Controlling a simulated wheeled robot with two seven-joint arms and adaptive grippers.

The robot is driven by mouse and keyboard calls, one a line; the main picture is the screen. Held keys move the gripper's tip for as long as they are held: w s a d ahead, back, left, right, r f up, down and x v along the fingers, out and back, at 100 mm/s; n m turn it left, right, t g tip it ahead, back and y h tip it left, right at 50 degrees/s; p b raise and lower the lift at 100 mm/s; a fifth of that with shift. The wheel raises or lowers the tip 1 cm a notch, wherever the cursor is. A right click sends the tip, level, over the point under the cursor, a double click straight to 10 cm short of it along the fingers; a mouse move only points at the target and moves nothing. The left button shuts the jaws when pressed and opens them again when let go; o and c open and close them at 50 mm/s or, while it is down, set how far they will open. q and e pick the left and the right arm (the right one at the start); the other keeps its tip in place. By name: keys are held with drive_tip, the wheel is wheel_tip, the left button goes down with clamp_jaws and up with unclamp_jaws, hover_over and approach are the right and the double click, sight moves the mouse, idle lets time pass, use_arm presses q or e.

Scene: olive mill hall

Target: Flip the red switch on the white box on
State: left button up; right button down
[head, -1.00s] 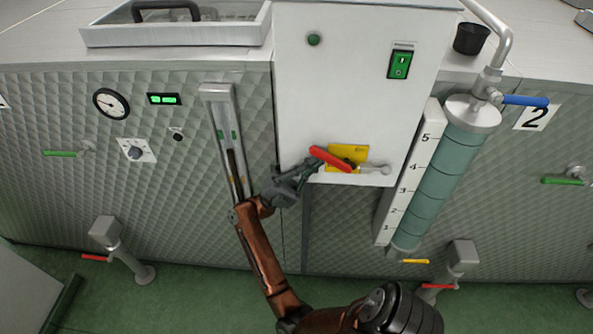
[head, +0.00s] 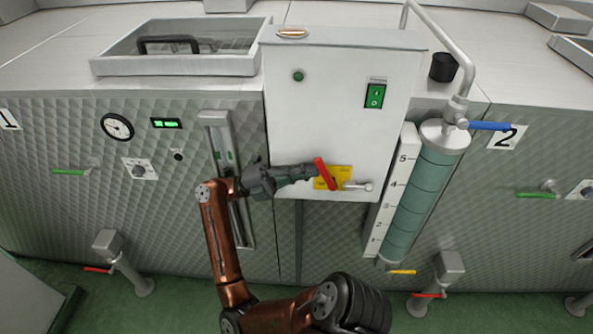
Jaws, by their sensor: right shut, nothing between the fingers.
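The white box (head: 326,120) is fixed to the front of the quilted metal machine. Low on it is a yellow plate (head: 345,172) carrying the red switch (head: 321,166), a lever handle. The lever stands steeply, its top leaning left. My right gripper (head: 312,171) is shut and empty, pointing right, with its fingertips at the lever's left side. They look to be touching it, though the exact contact is hard to tell. My left gripper is not in view.
A green rocker switch (head: 375,95) and a green lamp (head: 298,76) sit higher on the box. A metal latch (head: 358,186) is right of the yellow plate. A teal sight-glass column (head: 413,200) with a blue-handled valve (head: 489,126) stands to the right.

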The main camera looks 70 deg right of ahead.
sight(317, 166)
drive_tip(key=shift+s+d+r+t+p, duration=0.1)
drive_tip(key=shift+s+r+t+p, duration=0.25)
drive_tip(key=shift+r+t+p, duration=0.15)
drive_tip(key=shift+s+d+r+t+y+p, duration=0.15)
drive_tip(key=shift+s+r+t+y+p, duration=0.15)
drive_tip(key=shift+t+p, duration=0.3)
drive_tip(key=shift+s+d+r+t+y+p, duration=0.1)
drive_tip(key=shift+s+r+t+y+p, duration=0.1)
drive_tip(key=shift+s+t+y+p, duration=0.4)
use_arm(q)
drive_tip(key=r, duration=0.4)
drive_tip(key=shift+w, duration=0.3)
use_arm(e)
drive_tip(key=shift+d+t, duration=0.15)
drive_tip(key=shift+t, duration=0.25)
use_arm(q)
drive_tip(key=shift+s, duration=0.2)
use_arm(e)
drive_tip(key=shift+w, duration=0.2)
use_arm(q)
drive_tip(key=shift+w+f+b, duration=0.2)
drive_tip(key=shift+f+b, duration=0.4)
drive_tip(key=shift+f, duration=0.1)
use_arm(e)
drive_tip(key=v, duration=1.3)
drive_tip(key=shift+w+a+f, duration=0.2)
drive_tip(key=shift+a+f, duration=0.05)
